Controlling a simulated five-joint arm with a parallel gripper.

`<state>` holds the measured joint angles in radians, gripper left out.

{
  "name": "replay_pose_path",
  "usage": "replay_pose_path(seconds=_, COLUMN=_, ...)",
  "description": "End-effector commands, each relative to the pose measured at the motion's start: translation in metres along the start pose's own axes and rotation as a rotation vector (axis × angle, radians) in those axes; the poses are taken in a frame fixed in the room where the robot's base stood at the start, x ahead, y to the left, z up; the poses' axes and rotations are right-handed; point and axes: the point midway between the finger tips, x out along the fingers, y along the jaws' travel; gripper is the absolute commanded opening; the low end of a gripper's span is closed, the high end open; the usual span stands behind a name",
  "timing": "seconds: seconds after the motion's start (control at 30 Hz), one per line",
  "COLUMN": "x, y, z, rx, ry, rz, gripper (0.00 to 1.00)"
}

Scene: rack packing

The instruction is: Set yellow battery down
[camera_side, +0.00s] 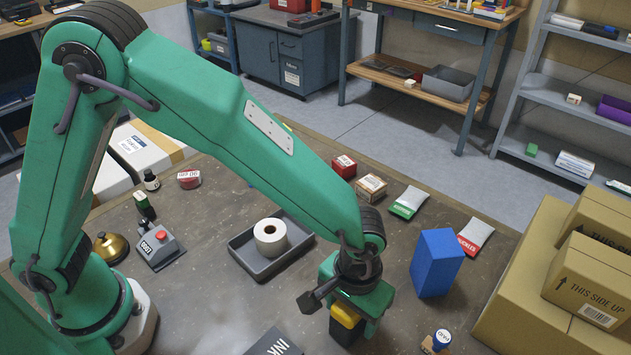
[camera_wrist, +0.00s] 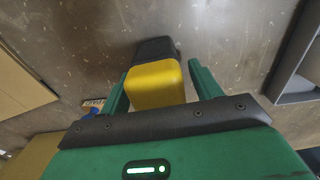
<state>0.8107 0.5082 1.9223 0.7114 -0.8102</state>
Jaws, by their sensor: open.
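The yellow battery (camera_side: 346,315), a yellow block with a black end, is upright on the brown worktop below my gripper (camera_side: 352,302) in the side view. My gripper hides part of it there. In the wrist view the yellow battery (camera_wrist: 156,84) sits between the two green fingers of my gripper (camera_wrist: 158,72), with its black end away from the palm. The fingers are open, one on each side of the battery.
A blue block (camera_side: 437,263) stands right of my gripper. A dark tray (camera_side: 262,273) with a white roll (camera_side: 270,237) lies to its left. A dark box marked INK (camera_side: 273,343) and a small stamp (camera_side: 437,341) are at the front. Cardboard boxes (camera_side: 532,300) fill the right side.

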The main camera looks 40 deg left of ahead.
Motion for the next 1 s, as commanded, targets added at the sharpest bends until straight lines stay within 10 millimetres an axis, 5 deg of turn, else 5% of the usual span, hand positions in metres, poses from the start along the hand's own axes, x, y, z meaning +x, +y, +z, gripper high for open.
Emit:
replay_pose_path(seconds=0.7, x=-0.1, y=0.0, z=0.0, rx=0.0, ry=0.002, rz=0.002, gripper=0.64)
replay_pose_path(seconds=1.0, x=-0.118, y=0.0, z=0.0, rx=0.0, ry=0.0, rz=0.0, gripper=0.64)
